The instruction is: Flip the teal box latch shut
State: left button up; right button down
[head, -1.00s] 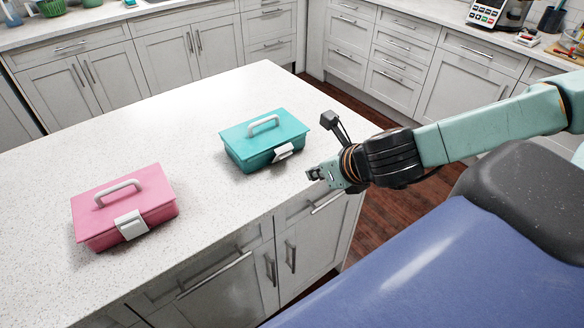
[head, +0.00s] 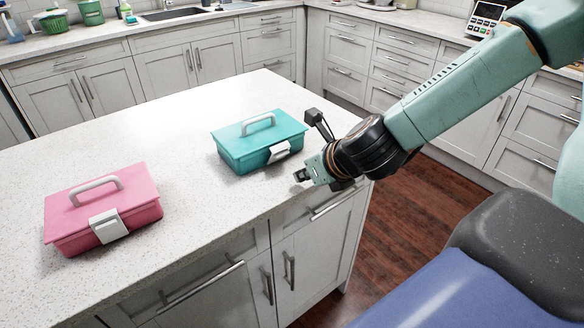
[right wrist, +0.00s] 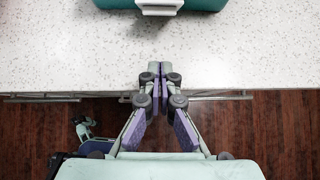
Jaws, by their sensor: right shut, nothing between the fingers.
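The teal box (head: 258,140) stands lid down on the island counter, with a pale handle on top. Its white latch (head: 279,152) is on the front face and seems to stand out from it at an angle. In the right wrist view the latch (right wrist: 159,6) is cut off at the top edge. My right gripper (head: 302,175) is shut and empty, in front of and to the right of the latch, apart from it. Its fingertips (right wrist: 161,68) meet over the counter's front strip. My left gripper is not in view.
A pink box (head: 103,208) with a white latch stands left of the teal box. The white speckled counter (head: 200,190) is clear between and in front of them. Its front edge lies under my right gripper, with cabinet doors and handles below.

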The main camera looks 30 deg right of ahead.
aim_at(278, 155)
jog(key=shift+w+a+f+b, duration=0.1)
jog(key=shift+w+f+b, duration=0.2)
jog(key=shift+w+f, duration=0.15)
jog(key=shift+w, duration=0.3)
jog(key=shift+w+r, duration=0.9)
jog(key=shift+w, duration=0.25)
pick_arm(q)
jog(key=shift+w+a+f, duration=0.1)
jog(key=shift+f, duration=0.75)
pick_arm(e)
jog(key=shift+w+a+r, duration=0.15)
jog(key=shift+w, duration=0.2)
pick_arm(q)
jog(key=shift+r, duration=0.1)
pick_arm(e)
jog(key=shift+s, duration=0.1)
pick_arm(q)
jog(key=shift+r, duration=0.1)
pick_arm(e)
jog(key=shift+r, duration=0.1)
jog(key=shift+w+g+p, duration=0.2)
jog(key=shift+g+p, duration=0.1)
jog(key=shift+p, duration=0.15)
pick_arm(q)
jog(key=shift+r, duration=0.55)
pick_arm(e)
jog(key=shift+r, duration=0.1)
pick_arm(q)
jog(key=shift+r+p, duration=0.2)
jog(key=shift+p, duration=0.1)
